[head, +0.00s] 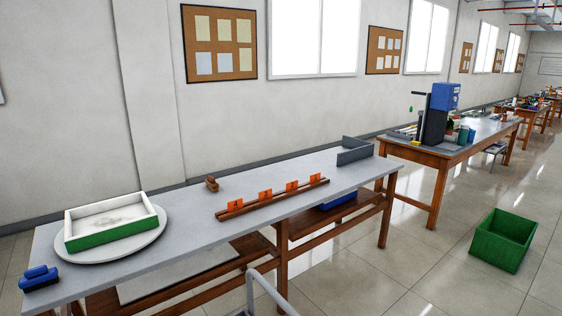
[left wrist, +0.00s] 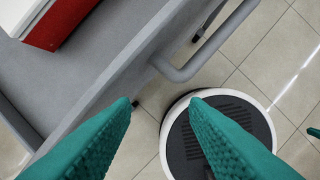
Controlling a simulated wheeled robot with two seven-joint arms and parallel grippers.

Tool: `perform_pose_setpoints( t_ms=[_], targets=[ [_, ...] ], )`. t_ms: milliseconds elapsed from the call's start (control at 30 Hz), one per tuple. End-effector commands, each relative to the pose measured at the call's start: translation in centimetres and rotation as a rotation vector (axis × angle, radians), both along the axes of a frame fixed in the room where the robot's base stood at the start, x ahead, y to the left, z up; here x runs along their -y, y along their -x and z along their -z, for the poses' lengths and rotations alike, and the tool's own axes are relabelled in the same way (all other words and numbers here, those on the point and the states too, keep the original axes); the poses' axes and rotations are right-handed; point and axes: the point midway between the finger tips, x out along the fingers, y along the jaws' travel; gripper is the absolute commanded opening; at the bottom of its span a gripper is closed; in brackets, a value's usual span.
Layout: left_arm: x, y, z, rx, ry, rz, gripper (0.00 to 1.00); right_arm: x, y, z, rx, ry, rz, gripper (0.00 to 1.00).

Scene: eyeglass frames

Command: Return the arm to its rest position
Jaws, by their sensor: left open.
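My left gripper (left wrist: 161,103) shows only in the left wrist view. Its two teal ribbed fingers are apart, with nothing between them. It is above the tiled floor (left wrist: 145,155), beside a grey cart (left wrist: 60,85) with a tubular handle (left wrist: 205,52). No gripper shows in the head view. A small green sliver shows at the right edge of the left wrist view; I cannot tell what it is. No eyeglass frames can be made out.
A grey workbench (head: 200,226) holds a green-and-white tray (head: 115,236) on a round plate, a wooden rack (head: 275,199) with several orange pieces, and a blue object (head: 39,277). A green crate (head: 503,240) stands on the floor. A red-and-white box (left wrist: 55,22) is on the cart.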

Motion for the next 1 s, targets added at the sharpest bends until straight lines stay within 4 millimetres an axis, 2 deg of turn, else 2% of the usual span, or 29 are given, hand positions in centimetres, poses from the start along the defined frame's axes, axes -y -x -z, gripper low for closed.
perform_pose_setpoints(
  t_ms=[33,100,167,300,400,500,600,733,1000],
  targets=[
    [-0.1,0.7,2.7,-0.02,-0.002,0.002,0.41,0.0,0.0,0.0,0.0,0.0,0.0,0.0],
    [-0.2,1.7,6.2,-0.035,-0.005,0.005,0.41,0.0,0.0,0.0,0.0,0.0,0.0,0.0],
    [-0.4,2.9,9.2,-0.05,-0.006,0.008,0.41,0.0,0.0,0.0,0.0,0.0,0.0,0.0],
    [-0.9,6.6,15.4,-0.081,-0.009,0.015,0.41,0.0,0.0,0.0,0.001,0.0,0.0,0.0],
    [-1.5,10.0,19.1,-0.104,-0.013,0.019,0.41,0.0,-0.1,0.0,0.001,0.0,0.0,0.0],
    [-2.1,13.3,21.7,-0.123,-0.015,0.024,0.41,0.0,-0.1,0.0,0.001,0.0,0.0,0.0],
    [-2.7,16.1,23.4,-0.136,-0.018,0.028,0.41,0.0,-0.1,0.0,0.001,0.0,0.0,0.0],
    [-3.1,18.3,24.3,-0.145,-0.02,0.032,0.41,0.0,-0.1,0.0,0.002,0.0,0.0,0.0],
    [-3.3,19.0,24.6,-0.147,-0.02,0.033,0.41,0.0,-0.1,0.0,0.002,0.0,0.0,0.0]
  ],
)
